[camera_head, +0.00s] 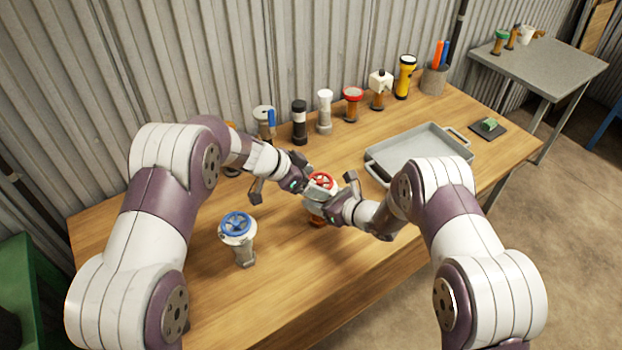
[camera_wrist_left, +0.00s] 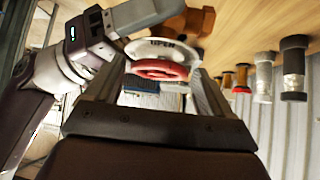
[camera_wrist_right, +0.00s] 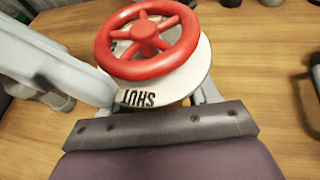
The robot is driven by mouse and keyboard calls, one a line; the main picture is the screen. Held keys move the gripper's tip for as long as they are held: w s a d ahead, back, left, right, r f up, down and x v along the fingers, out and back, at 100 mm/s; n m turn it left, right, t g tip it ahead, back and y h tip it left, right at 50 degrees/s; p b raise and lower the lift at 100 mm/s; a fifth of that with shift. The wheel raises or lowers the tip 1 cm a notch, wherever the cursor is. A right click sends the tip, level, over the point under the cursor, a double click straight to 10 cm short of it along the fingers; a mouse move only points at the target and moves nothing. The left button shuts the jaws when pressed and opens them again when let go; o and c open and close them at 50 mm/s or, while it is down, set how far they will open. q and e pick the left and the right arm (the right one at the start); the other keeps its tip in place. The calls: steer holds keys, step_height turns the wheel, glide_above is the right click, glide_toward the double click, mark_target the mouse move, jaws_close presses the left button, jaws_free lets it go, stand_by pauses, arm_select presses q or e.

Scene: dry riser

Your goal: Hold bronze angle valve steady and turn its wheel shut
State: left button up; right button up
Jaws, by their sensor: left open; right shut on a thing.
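The bronze angle valve (camera_head: 317,217) stands on the workbench, with a red wheel (camera_head: 321,180) above a pale disc. In the left wrist view the red wheel (camera_wrist_left: 160,72) lies between my left gripper's fingers, and the disc (camera_wrist_left: 165,50) reads OPEN. My left gripper (camera_head: 310,188) is open at the wheel; I cannot tell whether a finger touches it. My right gripper (camera_head: 328,208) is shut on the valve body below the disc. In the right wrist view the wheel (camera_wrist_right: 147,40) and the SHUT mark on the disc (camera_wrist_right: 150,88) show, and the disc hides the grip.
A blue-wheeled valve (camera_head: 237,238) stands left of the bronze one. A row of fittings, including a red-topped one (camera_head: 353,104) and a yellow torch (camera_head: 404,77), stands along the back. A grey tray (camera_head: 420,147) lies to the right. The front bench is mostly clear.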

arm_select(q)
steer(key=c, duration=0.8)
steer(key=shift+w, duration=0.1)
steer(key=m+g, duration=0.1)
steer(key=m, duration=0.1)
steer(key=w+m+g+h, duration=0.1)
steer(key=m+g, duration=0.1)
steer(key=shift+a, duration=0.1)
steer(key=shift+w+r+m+g, duration=0.1)
steer(key=shift+w+m+g, duration=0.1)
steer(key=shift+m+g, duration=0.95)
steer(key=shift+w+m+g, duration=0.2)
steer(key=shift+m+g, duration=0.65)
steer(key=shift+m, duration=0.5)
steer(key=shift+y, duration=0.3)
steer(key=o, duration=0.8)
